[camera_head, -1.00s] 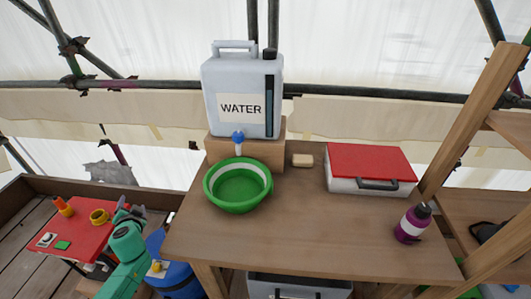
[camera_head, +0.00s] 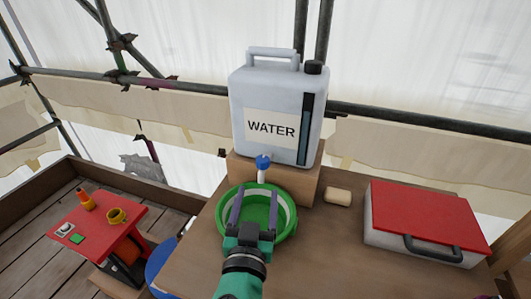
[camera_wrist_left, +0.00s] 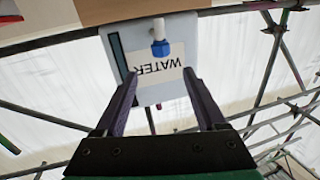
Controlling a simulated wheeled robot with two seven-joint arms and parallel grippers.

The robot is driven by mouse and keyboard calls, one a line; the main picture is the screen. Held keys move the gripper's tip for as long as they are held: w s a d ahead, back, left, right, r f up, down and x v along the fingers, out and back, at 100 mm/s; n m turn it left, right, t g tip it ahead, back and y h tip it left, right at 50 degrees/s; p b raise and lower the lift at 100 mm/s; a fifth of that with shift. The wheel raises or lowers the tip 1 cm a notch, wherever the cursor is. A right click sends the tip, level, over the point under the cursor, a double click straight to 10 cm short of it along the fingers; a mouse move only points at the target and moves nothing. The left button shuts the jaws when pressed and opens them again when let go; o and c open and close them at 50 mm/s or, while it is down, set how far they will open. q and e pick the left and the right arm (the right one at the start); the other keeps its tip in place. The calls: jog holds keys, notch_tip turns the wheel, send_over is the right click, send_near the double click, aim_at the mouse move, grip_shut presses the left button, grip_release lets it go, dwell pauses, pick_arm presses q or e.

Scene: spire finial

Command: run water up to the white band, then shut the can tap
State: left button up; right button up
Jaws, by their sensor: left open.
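The white water can (camera_head: 318,110) stands on a wooden block at the back of the table, with a WATER label and a dark level strip. Its blue tap (camera_head: 263,162) and pale spout hang over the green basin (camera_head: 285,228), which has a white band inside. I cannot make out water in the basin. My left gripper (camera_head: 255,197) is open and empty, its two fingers showing against the basin, pointing toward the tap. In the left wrist view the can is upside down, and the tap (camera_wrist_left: 160,48) lies beyond and between the fingertips, apart from them. My right gripper is not in view.
A small beige block (camera_head: 338,196) lies right of the wooden block (camera_head: 300,187). A white case with a red lid (camera_head: 425,215) takes up the table's right side. A red side table (camera_head: 98,232) with yellow and orange items stands at left. Scaffold poles run behind.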

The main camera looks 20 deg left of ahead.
aim_at(262, 164)
pick_arm(q)
jog(key=w+p, duration=0.1)
jog(key=w, duration=0.3)
jog(key=w+a+p, duration=0.1)
jog(key=w, duration=0.3)
jog(key=w+a+p, duration=0.1)
jog(key=w+p, duration=0.1)
jog(key=w, duration=0.2)
jog(key=shift+w+a+r, duration=0.1)
jog(key=shift+w, duration=0.1)
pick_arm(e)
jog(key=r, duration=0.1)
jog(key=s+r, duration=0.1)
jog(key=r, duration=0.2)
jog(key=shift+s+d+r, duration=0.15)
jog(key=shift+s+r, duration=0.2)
pick_arm(q)
grip_shut()
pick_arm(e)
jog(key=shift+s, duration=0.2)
